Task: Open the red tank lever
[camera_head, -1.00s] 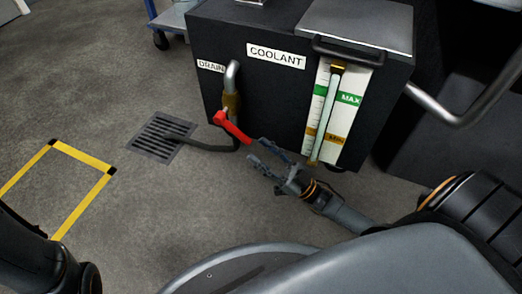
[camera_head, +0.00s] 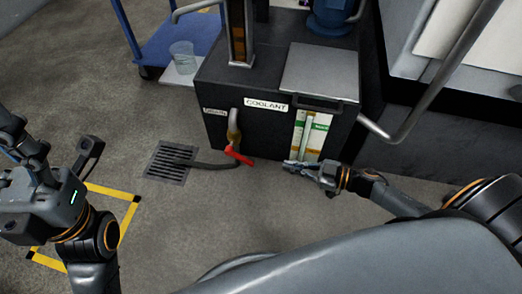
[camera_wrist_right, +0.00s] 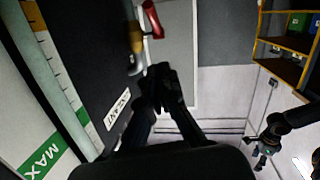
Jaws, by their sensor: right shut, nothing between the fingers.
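The red tank lever (camera_head: 238,155) sits on the brass drain valve (camera_head: 233,132) at the front of the black coolant tank (camera_head: 262,126). It slants down to the right. My right gripper (camera_head: 287,165) is to the right of the lever in the head view, apart from it, in front of the level gauge. In the right wrist view, my right gripper's dark fingers (camera_wrist_right: 160,82) are together and empty, with the red lever (camera_wrist_right: 152,20) beyond them near the top edge. My left arm is at the left of the head view; its finger state is unclear.
A hose runs from the valve to the floor drain grate (camera_head: 171,160). A level gauge (camera_head: 309,135) is on the tank front. A bent metal handrail (camera_head: 395,130) stands to the right. A blue cart (camera_head: 165,42) is behind left. Open floor lies in front of the drain.

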